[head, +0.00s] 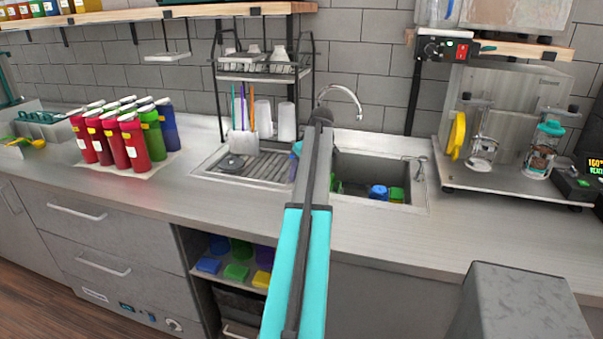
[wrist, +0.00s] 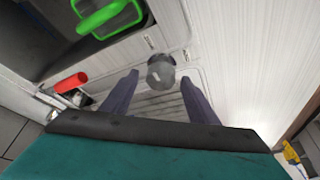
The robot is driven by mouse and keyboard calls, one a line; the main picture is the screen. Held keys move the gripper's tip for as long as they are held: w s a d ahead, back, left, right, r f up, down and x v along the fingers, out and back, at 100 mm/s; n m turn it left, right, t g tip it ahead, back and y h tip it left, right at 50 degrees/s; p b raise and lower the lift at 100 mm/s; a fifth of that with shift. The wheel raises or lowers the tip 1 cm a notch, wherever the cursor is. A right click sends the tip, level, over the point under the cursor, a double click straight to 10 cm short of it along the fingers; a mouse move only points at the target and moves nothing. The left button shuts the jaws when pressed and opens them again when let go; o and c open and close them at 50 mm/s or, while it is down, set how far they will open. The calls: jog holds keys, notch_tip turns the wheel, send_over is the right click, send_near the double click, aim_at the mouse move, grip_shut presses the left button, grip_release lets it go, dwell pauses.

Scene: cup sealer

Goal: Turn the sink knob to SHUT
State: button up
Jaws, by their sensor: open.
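A grey round knob (wrist: 161,72) stands on a pale metal surface in the wrist view, with small printed marks beside it that are too small to read. My gripper (wrist: 160,77) is open, its two dark fingers spread with the knob showing between their tips. Contact with the knob cannot be made out. In the head view my arm reaches over the sink (head: 428,190) and hides the knob. Only a bluish bit of my gripper (head: 296,160) shows beside the arm, near the left edge of the basin. The curved faucet (head: 342,90) stands behind it.
A drying rack (head: 262,72) with white cups stands behind the ridged drainboard. Several red, green and blue bottles (head: 130,140) stand at the left. The sealing machine (head: 510,110) is at the right. Blue and green items (head: 388,193) lie in the basin. The counter front is clear.

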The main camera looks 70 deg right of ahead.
jog(key=b+v, duration=0.2)
jog(key=v, duration=1.1)
jog(key=shift+r, duration=0.35)
jog(key=shift+s+a, duration=0.1)
dwell(0.3)
